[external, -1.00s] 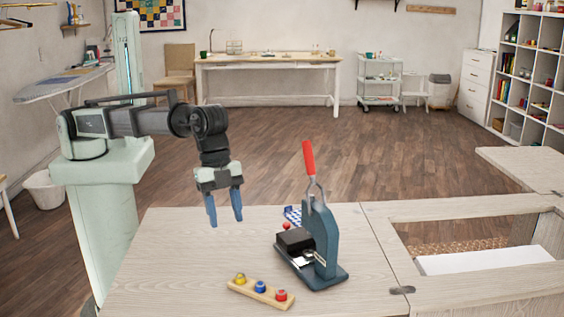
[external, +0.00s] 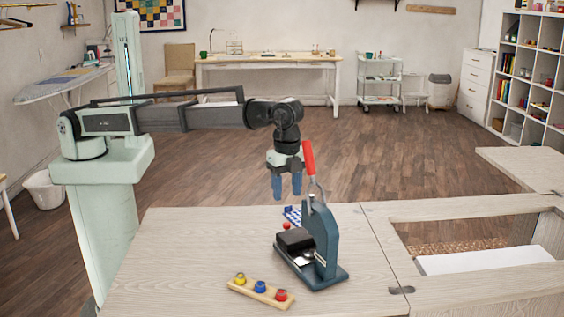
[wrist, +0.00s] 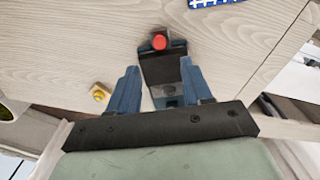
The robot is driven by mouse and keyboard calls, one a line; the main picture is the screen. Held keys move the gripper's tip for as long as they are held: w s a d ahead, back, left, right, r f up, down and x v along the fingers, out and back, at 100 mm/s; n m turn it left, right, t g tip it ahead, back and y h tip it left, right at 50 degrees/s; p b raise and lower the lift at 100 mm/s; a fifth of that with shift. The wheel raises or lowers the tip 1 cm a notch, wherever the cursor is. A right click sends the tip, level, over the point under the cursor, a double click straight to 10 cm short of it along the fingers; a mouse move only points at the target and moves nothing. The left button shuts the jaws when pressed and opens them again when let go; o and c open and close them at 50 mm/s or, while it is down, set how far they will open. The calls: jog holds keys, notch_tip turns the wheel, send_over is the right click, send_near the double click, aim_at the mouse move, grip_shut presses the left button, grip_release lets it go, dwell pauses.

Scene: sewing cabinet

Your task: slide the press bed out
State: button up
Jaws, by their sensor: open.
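The press (external: 322,240) is dark blue-grey with a raised red handle (external: 308,157) and stands on the wooden table. A black block (external: 296,238) sits low at its left side. A small red knob (external: 287,226) shows just behind the block; in the wrist view the red knob (wrist: 159,41) lies at the block's upper end. I cannot tell exactly which part is the sliding bed. My gripper (external: 287,195) is open and empty, pointing down above the knob and block, left of the handle. In the wrist view the knob lies ahead of my open fingertips (wrist: 159,66).
A wooden strip (external: 261,293) with yellow, blue and red spools lies in front of the press. A blue checked piece (external: 292,213) lies behind it. A cabinet opening (external: 470,238) is to the right. The table's left part (external: 185,255) is clear.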

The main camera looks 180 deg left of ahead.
aim_at(287, 224)
notch_tip(287, 224, down, 9)
jog(key=shift+f, duration=0.15)
dwell(0.4)
grip_shut()
dwell(0.3)
